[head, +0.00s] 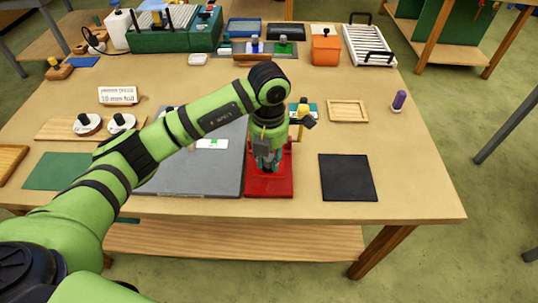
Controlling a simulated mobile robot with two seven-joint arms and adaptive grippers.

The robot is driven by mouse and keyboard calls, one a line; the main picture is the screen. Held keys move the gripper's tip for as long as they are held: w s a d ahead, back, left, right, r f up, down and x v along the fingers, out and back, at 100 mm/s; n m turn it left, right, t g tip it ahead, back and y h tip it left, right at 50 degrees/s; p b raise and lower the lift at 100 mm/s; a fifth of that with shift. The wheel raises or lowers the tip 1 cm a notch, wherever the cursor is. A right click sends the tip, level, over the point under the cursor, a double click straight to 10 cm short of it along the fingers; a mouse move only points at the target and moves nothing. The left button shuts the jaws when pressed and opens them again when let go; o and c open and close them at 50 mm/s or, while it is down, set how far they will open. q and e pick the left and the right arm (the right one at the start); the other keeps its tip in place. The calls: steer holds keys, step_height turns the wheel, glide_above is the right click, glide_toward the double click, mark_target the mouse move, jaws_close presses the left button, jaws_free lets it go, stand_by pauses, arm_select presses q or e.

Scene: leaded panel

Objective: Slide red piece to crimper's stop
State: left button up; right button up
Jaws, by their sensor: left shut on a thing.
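My left gripper (267,162) points down over a red base (270,188) on the table's front middle, which looks like the crimper's. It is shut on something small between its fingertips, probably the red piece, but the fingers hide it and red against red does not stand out. A yellow upright part (302,110) with a dark end shows just behind and right of the gripper; it may belong to the crimper. The crimper's stop cannot be made out. My right gripper is not in view.
A grey board (215,175) lies directly left of the red base, under my arm. A black mat (348,178) lies to the right, with a wooden tray (347,111) and purple bottle (399,101) beyond. The table's front right is clear.

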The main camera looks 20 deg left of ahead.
mark_target(269, 171)
arm_select(q)
steer(key=shift+w, duration=0.1)
steer(key=shift+f+b, duration=0.65)
steer(key=shift+b, duration=0.2)
step_height(269, 171, down, 4)
steer(key=b, duration=0.3)
steer(key=shift+b, duration=0.3)
steer(key=shift+f+b, duration=0.3)
steer(key=shift+f, duration=0.05)
steer(key=shift+w+a+b, duration=0.25)
steer(key=shift+w+b, duration=0.3)
steer(key=shift+w, duration=0.25)
stand_by(0.3)
steer(key=o, duration=1.1)
steer(key=shift+o, duration=0.2)
